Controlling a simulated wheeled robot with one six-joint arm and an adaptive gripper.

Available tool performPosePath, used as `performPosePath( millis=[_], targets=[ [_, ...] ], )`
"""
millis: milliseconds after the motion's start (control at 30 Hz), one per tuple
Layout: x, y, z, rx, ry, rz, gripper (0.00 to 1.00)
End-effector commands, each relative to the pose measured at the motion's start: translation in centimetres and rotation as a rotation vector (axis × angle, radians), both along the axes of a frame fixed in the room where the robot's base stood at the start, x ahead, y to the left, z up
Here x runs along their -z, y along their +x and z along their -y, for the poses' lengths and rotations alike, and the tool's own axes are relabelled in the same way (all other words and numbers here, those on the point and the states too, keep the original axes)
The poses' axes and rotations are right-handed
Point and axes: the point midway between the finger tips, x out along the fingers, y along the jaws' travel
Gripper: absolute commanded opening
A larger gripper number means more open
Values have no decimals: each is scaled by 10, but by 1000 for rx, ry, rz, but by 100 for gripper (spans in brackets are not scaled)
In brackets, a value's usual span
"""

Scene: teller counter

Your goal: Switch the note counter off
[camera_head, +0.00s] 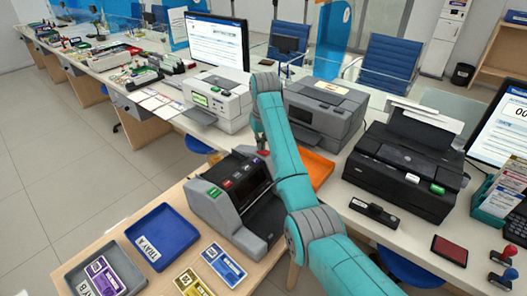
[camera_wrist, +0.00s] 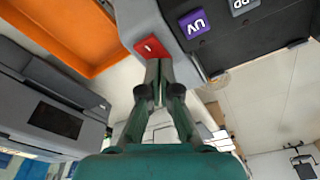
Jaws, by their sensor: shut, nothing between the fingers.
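The note counter (camera_head: 218,204) is a grey and black machine on the near wooden desk, with small coloured buttons on its top. My arm hides part of its right side. In the wrist view its grey casing (camera_wrist: 178,40) shows a red switch (camera_wrist: 151,47) with a small white mark, beside a purple UV button (camera_wrist: 193,23). My gripper (camera_wrist: 158,64) is shut and empty, its fingertips at the lower edge of the red switch. I cannot tell whether they touch it. In the head view my gripper (camera_head: 260,143) is at the counter's far end, partly hidden by my arm.
An orange tray (camera_head: 318,167) lies right of the counter, behind my arm. A blue tray (camera_head: 177,237) and a grey tray (camera_head: 75,281) stand left of it. Printers (camera_head: 325,112) and a black scanner-like machine (camera_head: 400,172) fill the long counter behind.

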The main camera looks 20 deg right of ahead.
Motion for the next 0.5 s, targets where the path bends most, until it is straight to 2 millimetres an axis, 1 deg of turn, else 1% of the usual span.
performPosePath(
  millis=[33,500],
  targets=[
    [-5,1,0,0,0,2,0],
    [-38,1,0,0,0,3,0]
  ],
)
